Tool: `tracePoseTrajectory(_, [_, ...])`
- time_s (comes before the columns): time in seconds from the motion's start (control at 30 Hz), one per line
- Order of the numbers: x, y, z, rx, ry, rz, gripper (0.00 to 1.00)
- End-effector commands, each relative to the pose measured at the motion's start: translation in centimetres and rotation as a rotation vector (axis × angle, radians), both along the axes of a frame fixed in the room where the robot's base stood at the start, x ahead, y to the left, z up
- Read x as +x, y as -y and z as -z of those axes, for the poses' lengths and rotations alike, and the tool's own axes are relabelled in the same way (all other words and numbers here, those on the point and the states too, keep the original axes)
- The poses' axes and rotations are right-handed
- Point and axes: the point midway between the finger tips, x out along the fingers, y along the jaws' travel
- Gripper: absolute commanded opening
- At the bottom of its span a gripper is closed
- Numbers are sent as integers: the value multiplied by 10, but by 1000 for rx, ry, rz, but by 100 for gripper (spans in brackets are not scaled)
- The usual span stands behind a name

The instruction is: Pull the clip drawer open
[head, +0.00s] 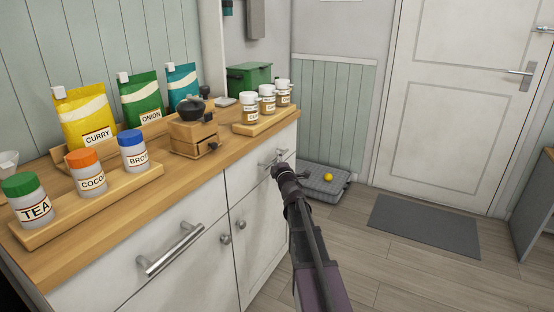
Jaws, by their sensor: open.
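The white cabinet has two drawer fronts under its wooden top. The left drawer (130,236) carries a long metal bar handle (170,249) and looks shut. The right drawer (248,187) also looks shut, and its metal handle (267,162) is partly hidden by my gripper. No label shows which one is the clip drawer. My gripper (280,160) is open at the right drawer's handle, reaching in from the lower right. The fingers are small and dark here, so I cannot tell whether they touch the handle or stand around it.
The wooden counter (205,177) holds labelled jars, pouches and a coffee grinder (194,130). Cupboard doors with round knobs (225,239) are below. A grey pet bed (325,182) with a yellow ball (328,177) lies behind my arm.

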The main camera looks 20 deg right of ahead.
Motion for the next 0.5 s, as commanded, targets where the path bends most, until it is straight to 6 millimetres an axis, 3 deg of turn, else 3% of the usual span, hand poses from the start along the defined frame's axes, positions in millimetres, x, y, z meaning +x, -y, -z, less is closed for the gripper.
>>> tracePoseTrajectory(0.37, [3, 0, 0, 0, 0, 0, 51])
tracePoseTrajectory(0.5, [3, 1, 0, 0, 0, 0, 9])
